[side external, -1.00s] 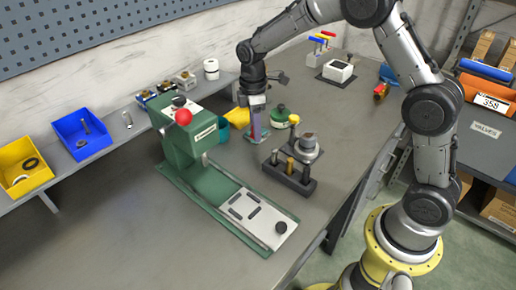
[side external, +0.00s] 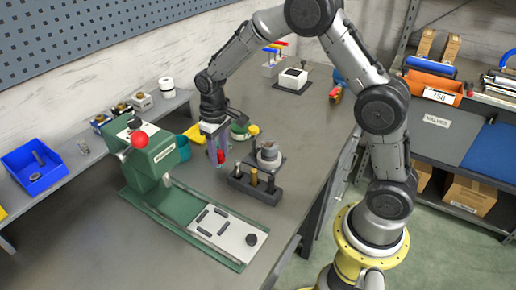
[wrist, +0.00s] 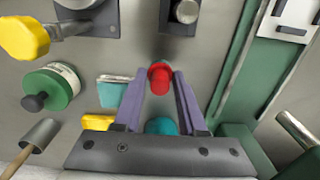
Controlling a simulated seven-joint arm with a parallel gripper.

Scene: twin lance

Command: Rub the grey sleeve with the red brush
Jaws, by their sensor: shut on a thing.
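My gripper (side external: 219,158) hangs over the bench between the green press and a small round green pot. Its purple fingers are closed around a red piece, which looks like the red brush (side external: 221,156). In the wrist view the red brush (wrist: 160,78) shows as a rounded red end between the fingertips; the rest of it is hidden. A short grey cylinder, which looks like the grey sleeve (side external: 268,154), stands upright on a dark base to the right of my gripper. The brush and the sleeve are apart. The sleeve is partly visible at the wrist view's top left (wrist: 78,4).
A black block with upright pins (side external: 255,187) stands in front of the sleeve. The green press (side external: 155,160) with a red knob is to the left. The green pot (wrist: 55,88) and a yellow knob (wrist: 25,38) are close by. Open bench lies towards the back right.

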